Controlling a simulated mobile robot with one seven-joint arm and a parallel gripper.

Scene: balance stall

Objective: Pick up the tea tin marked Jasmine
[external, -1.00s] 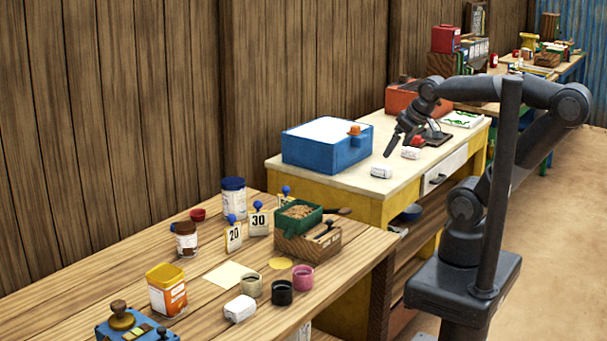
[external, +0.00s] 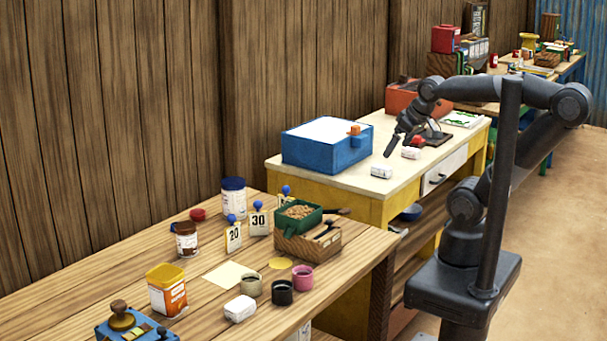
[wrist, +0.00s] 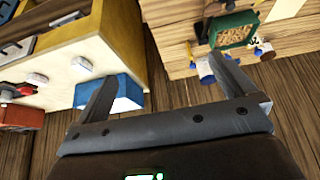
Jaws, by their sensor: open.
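I cannot make out a tin marked Jasmine; the labels are too small to read. On the near wooden table stand a tin with a yellow lid and orange label (external: 167,291), a white jar with a blue lid (external: 233,197) and a jar with a brown lid (external: 186,240). A red tin (external: 446,39) stands at the back. My gripper (external: 393,142) is in the air above the yellow counter, beside the blue box and far from the near table's tins. In the wrist view my gripper (wrist: 163,70) is open, with nothing between its fingers.
A blue box (external: 327,147) and small white blocks (external: 381,171) sit on the yellow counter (external: 350,183). The near table also holds small cups (external: 282,293), number cards (external: 259,222) and a green tray (wrist: 236,29) in a wooden box. A plank wall stands behind.

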